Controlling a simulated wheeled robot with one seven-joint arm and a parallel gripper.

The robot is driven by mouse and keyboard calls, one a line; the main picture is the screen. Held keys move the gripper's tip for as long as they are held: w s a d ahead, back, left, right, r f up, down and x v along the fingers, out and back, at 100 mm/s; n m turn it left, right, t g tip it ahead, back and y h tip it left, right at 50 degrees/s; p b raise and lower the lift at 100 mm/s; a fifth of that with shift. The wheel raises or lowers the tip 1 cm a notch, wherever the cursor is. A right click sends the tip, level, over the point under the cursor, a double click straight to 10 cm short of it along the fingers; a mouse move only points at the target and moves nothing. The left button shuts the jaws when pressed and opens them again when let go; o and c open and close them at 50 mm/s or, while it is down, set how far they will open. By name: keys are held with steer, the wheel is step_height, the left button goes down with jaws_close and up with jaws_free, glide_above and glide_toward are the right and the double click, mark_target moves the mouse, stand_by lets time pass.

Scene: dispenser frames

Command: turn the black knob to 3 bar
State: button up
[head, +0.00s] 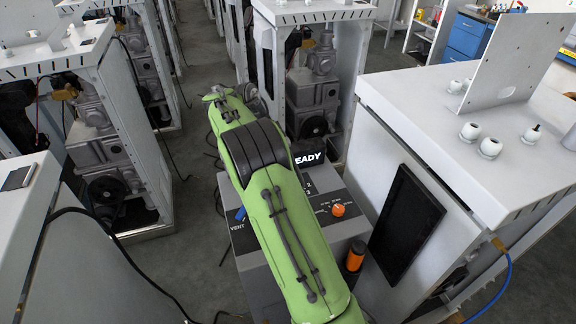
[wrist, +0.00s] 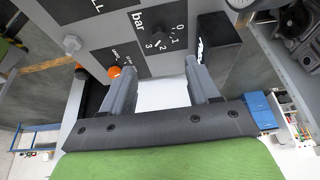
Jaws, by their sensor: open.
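In the wrist view the black knob (wrist: 157,40) sits on a dark panel beside the word "bar", with the marks 0, 1, 2 and 3 around it. The knob is small and dark, so I cannot tell exactly where it points. My gripper (wrist: 158,66) is open and empty, with its two grey fingers apart and their tips near the knob, one on each side of it in the picture. I cannot tell whether they touch the panel. In the head view my green arm covers the knob and most of the panel, and my gripper is hidden.
An orange knob (head: 338,210) is on the same panel and shows in the wrist view (wrist: 114,72). A black display (head: 310,157) reads "READY" in part. White cabinets (head: 440,120) stand close on the right.

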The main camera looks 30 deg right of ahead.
steer(key=p+v, duration=0.1)
steer(key=v, duration=0.3)
steer(key=shift+a+r, duration=0.1)
steer(key=shift+r, duration=0.15)
steer(key=s+a+r+n+t+y, duration=0.2)
steer(key=s+a+r+n+t, duration=0.35)
steer(key=s+r+n, duration=0.75)
steer(key=s+a+f+n+y, duration=0.1)
steer(key=s+a+n, duration=0.3)
steer(key=s, duration=0.4)
steer(key=s+a+f+n+t+y, duration=0.1)
steer(key=s+a+f+n, duration=0.3)
steer(key=s, duration=0.5)
steer(key=shift+a, duration=1.1)
